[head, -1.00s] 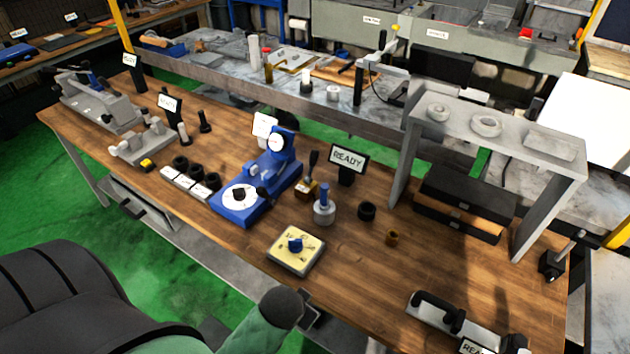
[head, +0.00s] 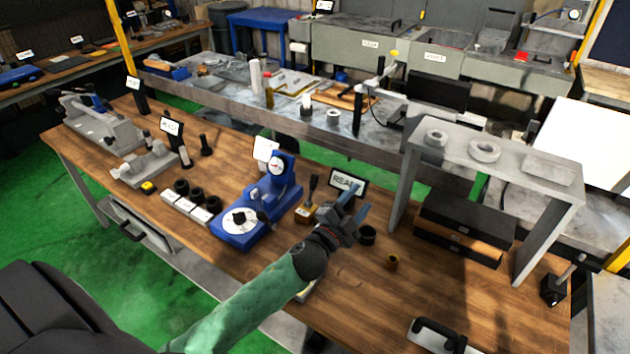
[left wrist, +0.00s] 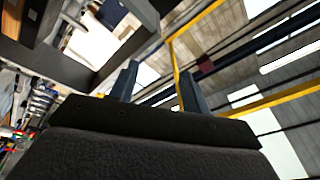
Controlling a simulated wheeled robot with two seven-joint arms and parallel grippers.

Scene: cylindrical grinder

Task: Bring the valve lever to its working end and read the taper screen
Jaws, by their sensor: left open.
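A small black lever on a brass-coloured block (head: 306,212) stands on the wooden bench and looks like the valve lever. It leans slightly right. A dark screen reading READY (head: 343,181) stands just behind it and may be the taper screen; my gripper partly covers its right side. My left gripper (head: 358,203) is open and empty, in front of that screen and right of the lever, apart from the lever. Its two spread fingers also show in the left wrist view (left wrist: 158,72), with nothing between them. My right gripper is not in view.
A blue gauge stand (head: 240,222) stands left of the lever. A grey raised shelf (head: 545,185) stands farther right. My left forearm hides most of a cream block (head: 309,291).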

